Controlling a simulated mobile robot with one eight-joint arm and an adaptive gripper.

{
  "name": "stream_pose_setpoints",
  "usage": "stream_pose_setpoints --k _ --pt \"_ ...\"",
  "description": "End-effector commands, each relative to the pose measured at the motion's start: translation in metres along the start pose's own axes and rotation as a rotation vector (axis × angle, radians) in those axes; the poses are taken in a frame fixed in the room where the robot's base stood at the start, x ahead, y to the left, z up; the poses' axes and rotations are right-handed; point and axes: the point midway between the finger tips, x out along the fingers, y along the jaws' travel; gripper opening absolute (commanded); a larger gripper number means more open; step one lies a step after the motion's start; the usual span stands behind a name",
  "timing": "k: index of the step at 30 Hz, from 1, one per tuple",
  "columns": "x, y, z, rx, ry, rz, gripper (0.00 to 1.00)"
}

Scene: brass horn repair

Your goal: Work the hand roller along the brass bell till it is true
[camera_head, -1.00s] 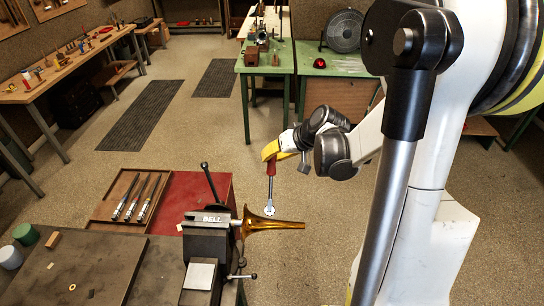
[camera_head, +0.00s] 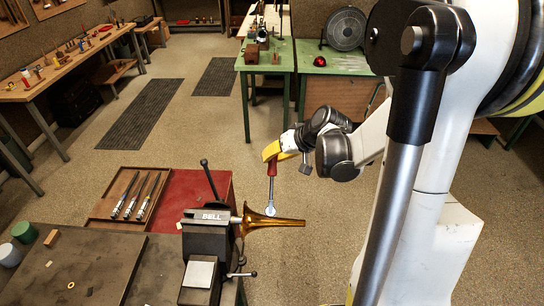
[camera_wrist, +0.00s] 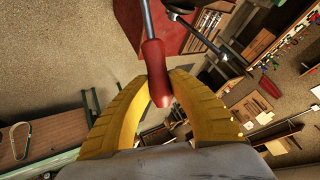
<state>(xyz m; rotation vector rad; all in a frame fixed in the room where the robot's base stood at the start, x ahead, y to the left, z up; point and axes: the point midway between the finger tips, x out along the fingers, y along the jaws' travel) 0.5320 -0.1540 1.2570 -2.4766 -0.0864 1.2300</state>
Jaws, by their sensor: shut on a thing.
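My gripper (camera_head: 272,160) is shut on the red handle of the hand roller (camera_head: 271,188). The handle also shows between the yellow fingers in the wrist view (camera_wrist: 158,78). The roller hangs upright, its pale wheel down at the bell's upper edge, near the middle of its length. I cannot tell whether the wheel touches the brass. The bell is not clearly seen in the wrist view.
A wooden tray (camera_head: 112,222) with several metal tools lies left of the vise on a red surface (camera_head: 205,186). A black lever (camera_head: 209,178) stands up behind the vise. A dark bench top (camera_head: 100,262) fills the lower left. Open floor lies behind.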

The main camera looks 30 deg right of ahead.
Motion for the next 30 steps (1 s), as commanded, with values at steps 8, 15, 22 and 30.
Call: stream_pose_setpoints --k 8,15,22,30 --pt "-0.004 0.007 0.001 0.000 0.001 0.000 0.00" --pt "-0.006 0.013 0.004 0.002 0.001 0.001 0.00" --pt "-0.008 0.015 0.006 -0.001 0.000 -0.001 0.00" --pt "-0.003 0.008 0.005 -0.001 -0.001 -0.001 0.00"
